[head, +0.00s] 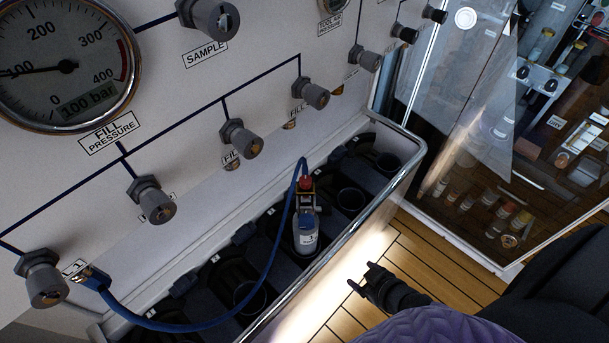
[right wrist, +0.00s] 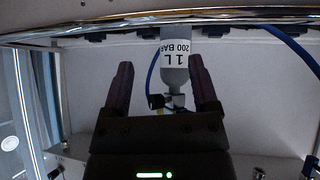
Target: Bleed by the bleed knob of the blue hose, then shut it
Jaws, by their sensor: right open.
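The blue hose (head: 277,255) runs from a fitting at the lower left of the panel to the top of a small grey-white cylinder (head: 305,236), which stands upright in a rack slot. A red part (head: 305,183) sits at the hose's end above the cylinder's valve. In the right wrist view the cylinder (right wrist: 175,72) appears upside down, with a small black knob (right wrist: 156,101) by its valve. I cannot tell which part is the bleed knob. My right gripper (head: 362,279) is open and empty, in front of the rack's rail, apart from the cylinder. My left gripper is out of view.
A metal rail (head: 340,225) edges the rack, between my right gripper and the cylinder. The fill pressure gauge (head: 66,66) reads about 100 bar. Several grey panel knobs, such as one above the rack (head: 241,138), stick out. A glass cabinet (head: 520,130) stands at the right.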

